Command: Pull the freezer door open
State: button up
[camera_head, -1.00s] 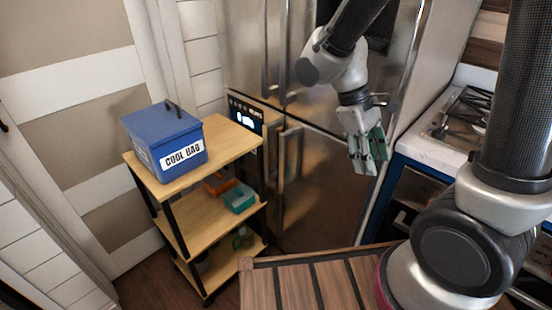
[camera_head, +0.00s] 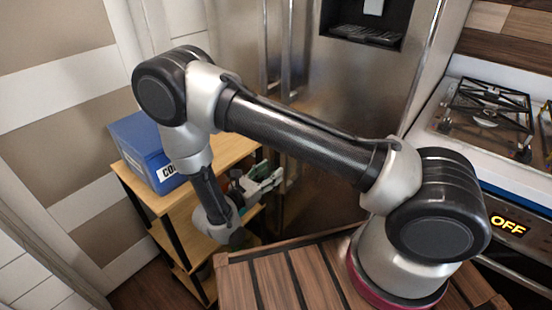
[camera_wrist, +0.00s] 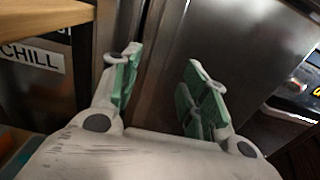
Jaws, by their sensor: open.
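The tall steel fridge-freezer has a lower right door (camera_head: 330,190), which looks shut. No label shows which door is the freezer's. A lower vertical handle is mostly hidden behind my arm and gripper in the head view. My gripper (camera_head: 268,182) is low in front of the lower doors, beside the cart. In the wrist view my gripper (camera_wrist: 165,75) is open, its green-padded fingers spread apart and pointing at the steel front (camera_wrist: 235,50). A vertical steel strip and dark seam run between the fingers. I cannot tell whether either finger touches the handle.
A "CHILL" label (camera_wrist: 30,57) shows beneath a wooden shelf edge. The stove (camera_head: 485,120) is at right. A slatted wooden top (camera_head: 285,285) lies in front.

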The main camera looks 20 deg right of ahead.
jog(key=x, duration=0.7)
jog(key=shift+w+d+r, duration=0.25)
jog(key=shift+w+r, duration=0.05)
jog(key=shift+w, duration=0.05)
grip_shut()
